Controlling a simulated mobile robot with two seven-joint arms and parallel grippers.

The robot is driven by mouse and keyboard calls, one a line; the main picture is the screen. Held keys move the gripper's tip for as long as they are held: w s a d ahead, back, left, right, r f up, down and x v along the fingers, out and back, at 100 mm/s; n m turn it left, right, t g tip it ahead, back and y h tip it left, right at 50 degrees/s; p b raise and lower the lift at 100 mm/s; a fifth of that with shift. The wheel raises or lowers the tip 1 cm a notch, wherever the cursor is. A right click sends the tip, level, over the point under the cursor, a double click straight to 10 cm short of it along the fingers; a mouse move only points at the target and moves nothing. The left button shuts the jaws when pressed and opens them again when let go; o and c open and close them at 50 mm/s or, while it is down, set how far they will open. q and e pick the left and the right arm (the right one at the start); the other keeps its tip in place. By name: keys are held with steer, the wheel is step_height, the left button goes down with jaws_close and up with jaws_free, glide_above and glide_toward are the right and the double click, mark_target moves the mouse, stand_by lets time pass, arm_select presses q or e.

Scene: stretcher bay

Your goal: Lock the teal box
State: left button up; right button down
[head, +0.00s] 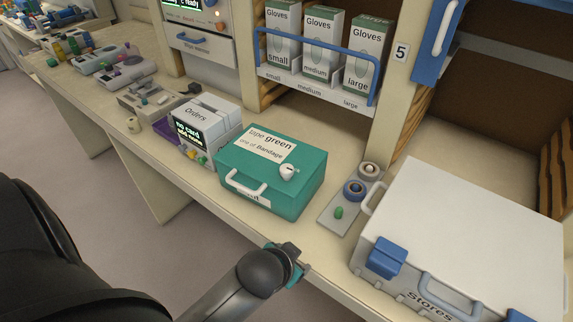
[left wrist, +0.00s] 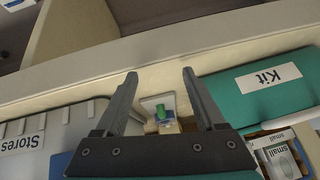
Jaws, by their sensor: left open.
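The teal box (head: 308,192) stands on the counter with its lid down. In the left wrist view the teal box (left wrist: 237,105) shows at the right with an upside-down "Kit" label. My left gripper (left wrist: 160,76) is open and empty, apart from the box. In the head view its wrist is by the counter's front edge; its fingers cannot be made out. The right gripper is not in view.
Right of the box is a grey tray (head: 330,222) with two rolls and a green piece (head: 338,213). A large "Stores" case (head: 465,225) stands further right. An "Orders" unit (head: 207,128) is close on the left. Glove boxes (head: 322,45) stand behind.

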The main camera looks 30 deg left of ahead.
arm_select(q)
steer(key=w+d+r+m+t+h, duration=0.25)
steer(key=w+r+t, duration=0.35)
steer(key=w+r, duration=0.45)
steer(key=w+d+r+m+t+h, duration=0.25)
steer(key=w+r+t, duration=0.4)
steer(key=r, duration=0.65)
steer(key=s+d+r+m+g+h+p, duration=0.1)
steer(key=d+r+m+g+h, duration=0.5)
steer(key=m, duration=0.3)
steer(key=s+d+r+m+g+h, duration=0.1)
steer(key=d+r+m+g+h, duration=0.35)
steer(key=d+m+h, duration=0.45)
steer(key=m+g+y+p, duration=0.15)
steer(key=g+y, duration=0.75)
steer(key=y, duration=1)
glide_above(287, 168)
step_height(287, 168, down, 8)
steer(key=r, duration=0.1)
step_height(287, 168, down, 15)
steer(key=shift+p, duration=0.5)
